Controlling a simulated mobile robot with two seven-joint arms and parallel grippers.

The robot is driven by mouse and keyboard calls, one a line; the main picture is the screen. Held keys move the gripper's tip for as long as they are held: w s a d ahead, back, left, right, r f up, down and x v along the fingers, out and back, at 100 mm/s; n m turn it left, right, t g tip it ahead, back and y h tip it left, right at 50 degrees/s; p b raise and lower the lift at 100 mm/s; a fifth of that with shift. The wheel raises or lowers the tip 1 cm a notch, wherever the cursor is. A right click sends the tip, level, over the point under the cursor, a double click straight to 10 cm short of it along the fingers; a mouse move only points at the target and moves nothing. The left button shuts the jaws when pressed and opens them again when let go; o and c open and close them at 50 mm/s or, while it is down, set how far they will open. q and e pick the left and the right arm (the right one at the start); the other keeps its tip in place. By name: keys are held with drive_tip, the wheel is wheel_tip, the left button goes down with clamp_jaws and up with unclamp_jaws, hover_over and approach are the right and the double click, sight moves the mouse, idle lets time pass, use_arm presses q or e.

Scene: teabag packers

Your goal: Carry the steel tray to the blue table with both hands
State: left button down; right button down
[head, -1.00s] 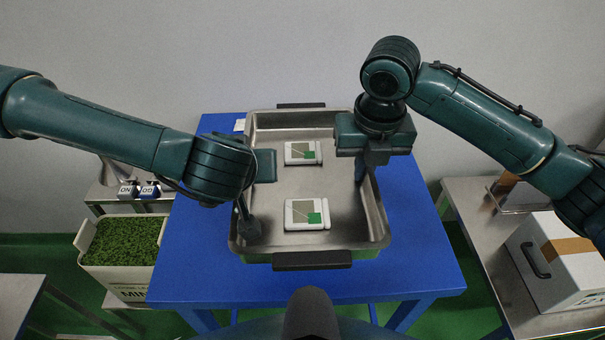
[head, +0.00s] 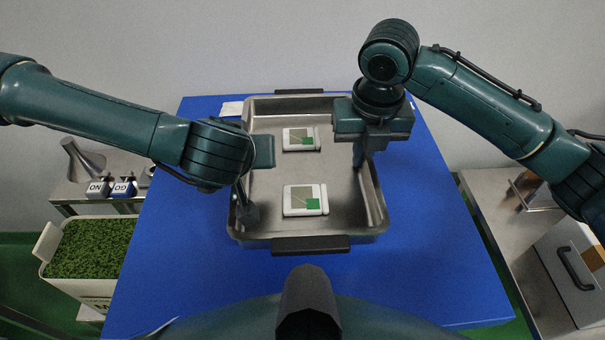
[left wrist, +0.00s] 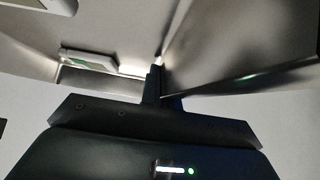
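The steel tray (head: 310,226) is over the blue table (head: 430,240) in the head view, level, with a dark handle at its near and far ends. Two white packs with green labels lie in it, one near (head: 305,200) and one far (head: 300,139). My left gripper (head: 243,208) is shut on the tray's left wall; the left wrist view shows its fingers (left wrist: 155,85) at the wall. My right gripper (head: 364,155) is at the right wall and looks shut on it, partly hidden by its own body. I cannot tell whether the tray touches the tabletop.
A planter of green leaves (head: 90,248) and a shelf with ON-marked blocks (head: 98,189) stand left of the table. A steel bench (head: 495,200) with a white case (head: 575,265) stands at the right.

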sight(249, 175)
use_arm(q)
drive_tip(key=shift+f, duration=0.15)
use_arm(e)
drive_tip(key=shift+f, duration=0.15)
